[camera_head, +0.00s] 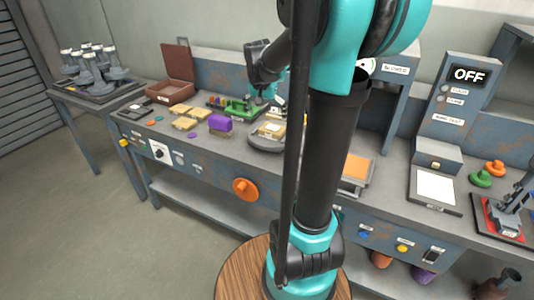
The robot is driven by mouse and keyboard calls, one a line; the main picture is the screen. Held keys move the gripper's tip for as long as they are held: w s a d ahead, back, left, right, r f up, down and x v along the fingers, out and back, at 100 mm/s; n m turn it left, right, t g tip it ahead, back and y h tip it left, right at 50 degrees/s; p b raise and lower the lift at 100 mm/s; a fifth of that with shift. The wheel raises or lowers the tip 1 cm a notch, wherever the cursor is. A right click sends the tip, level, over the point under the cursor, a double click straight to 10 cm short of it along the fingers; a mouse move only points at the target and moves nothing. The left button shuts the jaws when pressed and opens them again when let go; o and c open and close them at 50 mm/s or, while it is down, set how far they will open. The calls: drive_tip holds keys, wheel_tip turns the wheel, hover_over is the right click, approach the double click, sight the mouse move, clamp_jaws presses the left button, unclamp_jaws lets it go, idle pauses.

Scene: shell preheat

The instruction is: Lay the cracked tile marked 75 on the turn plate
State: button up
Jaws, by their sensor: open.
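Several tan-yellow tiles lie on the left part of the bench, among them a front-left tile (184,123) and a tile behind it (200,113). Their markings and any cracks are too small to read, so I cannot tell which is 75. A round grey plate (262,146), which looks like the turn plate, sits at the middle of the bench. A tan, tile-like piece (271,130) is on it. My gripper (270,100) is open, low over the bench just behind the plate. Its fingers are small and partly hidden, and I see nothing held in it.
A purple block (220,124) stands left of the plate, with a green fixture (237,107) behind it. An open brown box (168,92) is at the back left. My arm hides the bench right of the plate. A display (468,75) reads OFF.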

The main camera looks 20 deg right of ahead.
drive_tip(key=s+a+f+n+y, duration=0.1)
drive_tip(key=s+a+f+n, duration=0.2)
drive_tip(key=s+f, duration=0.4)
drive_tip(key=s+a+f+n+t+y, duration=0.1)
drive_tip(key=s+a+f+n, duration=0.3)
drive_tip(key=s, duration=1)
wheel_tip(320, 180, down, 4)
drive_tip(key=shift+s+a+r+n, duration=0.15)
drive_tip(key=shift+s+n, duration=0.05)
drive_tip(key=shift+n, duration=0.1)
drive_tip(key=shift+c, duration=0.5)
